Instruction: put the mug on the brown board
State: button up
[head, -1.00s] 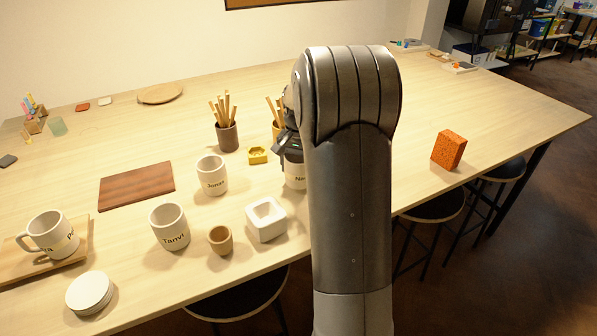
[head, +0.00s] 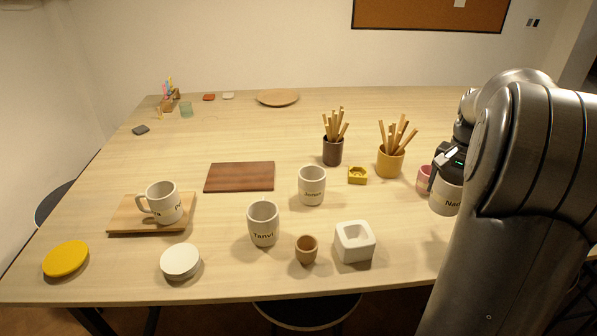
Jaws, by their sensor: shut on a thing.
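A pale mug lettered "Nad…" (head: 446,198) is at the right, partly covered by my arm. My gripper (head: 447,172) is shut on it from above; the fingertips are mostly hidden. Whether the mug is clear of the table is hard to tell. The brown board (head: 240,177) lies flat and empty left of the table's middle, well to the left of my gripper. Other pale mugs are the "Tanvi" mug (head: 263,224), the "Jonas" mug (head: 312,186) and a handled mug (head: 163,203) on a light wooden board (head: 124,221).
A white square pot (head: 355,241) and small tan cup (head: 307,250) stand near the front edge. A dark cup (head: 332,151) and yellow cup (head: 390,162) hold sticks. A yellow dish (head: 357,175) and pink cup (head: 424,179) are nearby.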

jog(key=w+a, duration=1)
jog(key=w, duration=0.1)
send_over(250, 185)
jog(key=f, duration=0.5)
jog(key=shift+d+f, duration=0.1)
jog(key=shift+d, duration=0.25)
jog(key=shift+w+a+f, duration=0.1)
jog(key=shift+a+f, duration=0.2)
jog(key=shift+a, duration=0.05)
jog(key=shift+f, duration=1.9)
jog(key=shift+f, duration=0.15)
jog(key=o, duration=1.2)
jog(key=shift+c, duration=0.2)
